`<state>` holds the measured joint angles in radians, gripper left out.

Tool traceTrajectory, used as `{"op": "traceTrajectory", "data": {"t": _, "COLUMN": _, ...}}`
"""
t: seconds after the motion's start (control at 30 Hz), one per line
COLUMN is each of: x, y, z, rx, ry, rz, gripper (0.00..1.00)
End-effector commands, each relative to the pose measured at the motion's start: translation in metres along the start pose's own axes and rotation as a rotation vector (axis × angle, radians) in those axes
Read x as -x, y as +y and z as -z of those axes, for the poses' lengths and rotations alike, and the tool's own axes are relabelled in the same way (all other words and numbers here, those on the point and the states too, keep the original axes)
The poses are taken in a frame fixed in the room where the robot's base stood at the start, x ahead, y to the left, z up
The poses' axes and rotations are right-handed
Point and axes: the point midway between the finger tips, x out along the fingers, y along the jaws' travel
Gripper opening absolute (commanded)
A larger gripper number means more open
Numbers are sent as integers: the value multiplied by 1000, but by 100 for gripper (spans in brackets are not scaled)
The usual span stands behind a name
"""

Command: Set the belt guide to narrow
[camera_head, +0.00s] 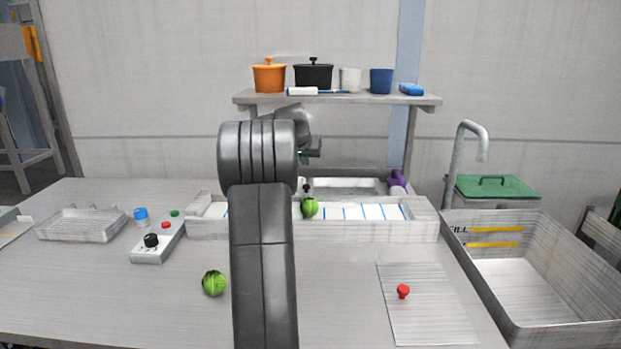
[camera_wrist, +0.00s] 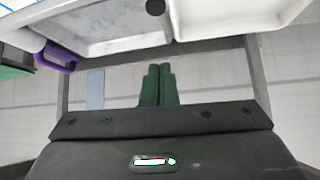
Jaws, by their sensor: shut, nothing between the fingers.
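The conveyor belt (camera_head: 372,212) is white with blue cross lines and runs left to right between pale side walls across the back of the table. A small black knob (camera_head: 306,188) stands at the belt's far side, just behind a green sprout (camera_head: 310,208). I cannot tell for sure whether this knob is the belt guide's, nor its setting. My gripper (camera_head: 315,153) is raised above and behind the belt, partly hidden by my arm. In the wrist view its dark green fingers (camera_wrist: 158,84) are together and empty. A dark round knob (camera_wrist: 155,6) shows at that view's top edge.
A control box (camera_head: 158,243) with a black dial and coloured buttons stands left. A loose sprout (camera_head: 214,283) lies in front. A shelf (camera_head: 338,98) with pots stands behind.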

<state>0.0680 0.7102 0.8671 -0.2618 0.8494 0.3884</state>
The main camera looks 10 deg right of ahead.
Motion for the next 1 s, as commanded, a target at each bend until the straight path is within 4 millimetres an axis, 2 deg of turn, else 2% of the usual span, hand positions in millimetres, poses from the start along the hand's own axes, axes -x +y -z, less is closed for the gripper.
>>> {"op": "traceTrajectory", "data": {"t": 0.17, "x": -17, "y": 0, "z": 1, "rx": -1, "ry": 0, "rz": -1, "gripper": 0}}
{"op": "traceTrajectory", "data": {"t": 0.63, "x": -104, "y": 0, "z": 0, "rx": 1, "ry": -2, "rz": -1, "gripper": 0}}
{"op": "traceTrajectory", "data": {"t": 0.73, "x": -92, "y": 0, "z": -11, "rx": 0, "ry": 1, "rz": 0, "gripper": 0}}
{"op": "traceTrajectory", "data": {"t": 1.0, "x": -80, "y": 0, "z": -30, "rx": 1, "ry": 1, "rz": 1, "gripper": 0}}
